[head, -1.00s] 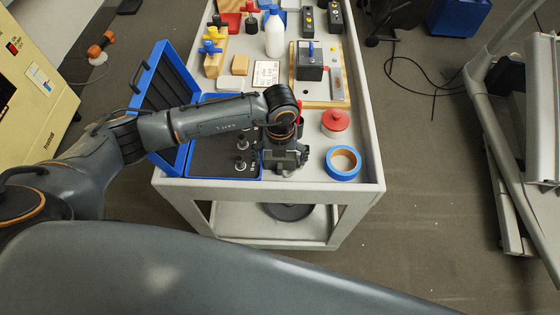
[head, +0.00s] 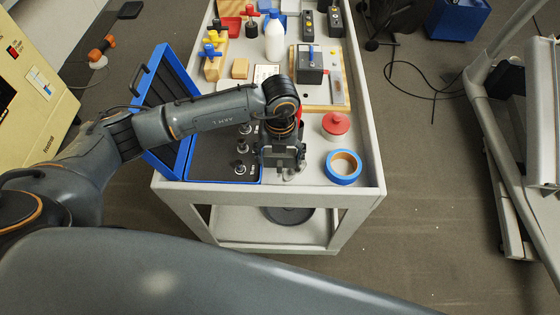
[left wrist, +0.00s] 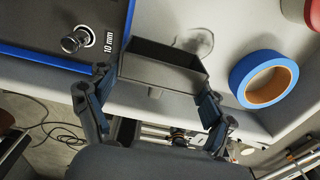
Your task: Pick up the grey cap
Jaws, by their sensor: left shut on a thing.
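The grey cap (left wrist: 158,68) is a dark, box-like piece with an open hollow side. In the left wrist view it sits between the fingers of my left gripper (left wrist: 155,90), which is shut on it. In the head view my left gripper (head: 284,150) is over the front of the cart, just right of the blue case, with the cap (head: 284,160) at its tips. The cap looks a little above the cart top, but the gap is hard to judge. My right gripper is in neither view.
The cart top (head: 315,178) carries a blue tape roll (head: 343,166) and a red-lidded pot (head: 335,124) to the right. The open blue case (head: 215,182) with metal pieces lies left. A white bottle (head: 275,40) and blocks stand farther back. The cart's front edge is close.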

